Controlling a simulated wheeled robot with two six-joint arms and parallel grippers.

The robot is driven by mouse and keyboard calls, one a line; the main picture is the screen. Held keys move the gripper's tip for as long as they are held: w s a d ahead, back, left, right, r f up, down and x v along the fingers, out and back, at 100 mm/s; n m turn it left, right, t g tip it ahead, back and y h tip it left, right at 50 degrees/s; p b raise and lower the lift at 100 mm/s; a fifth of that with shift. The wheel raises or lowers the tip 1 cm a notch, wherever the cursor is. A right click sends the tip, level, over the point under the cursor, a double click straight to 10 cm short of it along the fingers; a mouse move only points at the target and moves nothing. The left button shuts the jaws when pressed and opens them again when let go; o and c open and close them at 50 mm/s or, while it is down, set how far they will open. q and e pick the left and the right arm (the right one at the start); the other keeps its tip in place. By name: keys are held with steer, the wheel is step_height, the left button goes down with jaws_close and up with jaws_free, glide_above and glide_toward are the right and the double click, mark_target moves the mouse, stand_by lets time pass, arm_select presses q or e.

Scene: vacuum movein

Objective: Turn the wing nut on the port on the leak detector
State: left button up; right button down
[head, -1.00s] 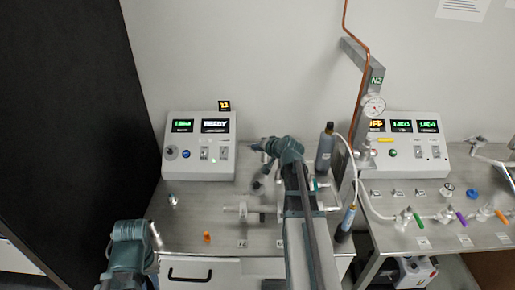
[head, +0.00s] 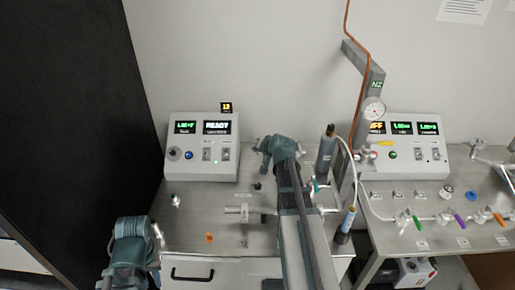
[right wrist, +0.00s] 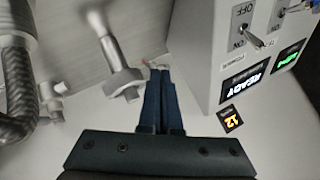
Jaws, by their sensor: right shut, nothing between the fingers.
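The leak detector (head: 203,148) is the white console at the left back of the bench, its display reading READY; its side also shows close in the right wrist view (right wrist: 215,55). In that view my right gripper (right wrist: 160,72) has its dark fingers together with nothing between them, beside the console. A metal port-like fitting (right wrist: 122,78) stands just left of the fingers; small parts by the fingertips are too unclear to name, and I cannot make out the wing nut. In the head view my right arm hides most of its gripper. My left gripper (head: 158,236) is at the bench's front left, its jaws unclear.
A ribbed metal hose (right wrist: 18,75) is at the left of the wrist view. A horizontal metal fitting (head: 245,209) and an orange piece (head: 209,237) are on the bench. A dark cylinder (head: 326,150) and a second console (head: 405,150) stand to the right.

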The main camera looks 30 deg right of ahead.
steer(key=shift+w+a+g+h+p, duration=0.1)
steer(key=shift+a+g+h+p, duration=0.1)
steer(key=shift+g+h+p, duration=0.15)
steer(key=shift+w+a+n+g+h+p, duration=0.15)
steer(key=shift+a+n+g+h+p, duration=0.15)
steer(key=shift+n+g+h+p, duration=0.3)
steer(key=h, duration=0.1)
steer(key=n+g+h, duration=0.1)
steer(key=a+n+h, duration=0.1)
steer(key=shift+w+f+g+b, duration=0.25)
steer(key=shift+w+g+b, duration=0.1)
steer(key=shift+w, duration=0.05)
stand_by(0.5)
steer(key=shift+w+a+f+n+g+h+b, duration=0.1)
steer(key=shift+a+n+g+h+b, duration=0.1)
steer(key=shift+n+g+h+b, duration=0.25)
steer(key=shift+w+a+f+n+h+b, duration=0.15)
steer(key=shift+n+h+b, duration=0.1)
steer(key=shift+h+b, duration=0.2)
steer(key=shift+s+a+f+n+h+b, duration=0.1)
steer(key=shift+n+h+b, duration=0.15)
steer(key=shift+h, duration=0.3)
steer(key=shift+w+a+f+n+g+h+b, duration=0.15)
steer(key=shift+n+g+h+b, duration=0.15)
steer(key=shift+h+b, duration=0.35)
steer(key=shift+f+n+g+h+b, duration=0.15)
steer(key=shift+n+g+h+b, duration=0.15)
steer(key=shift+b, duration=0.55)
stand_by(0.6)
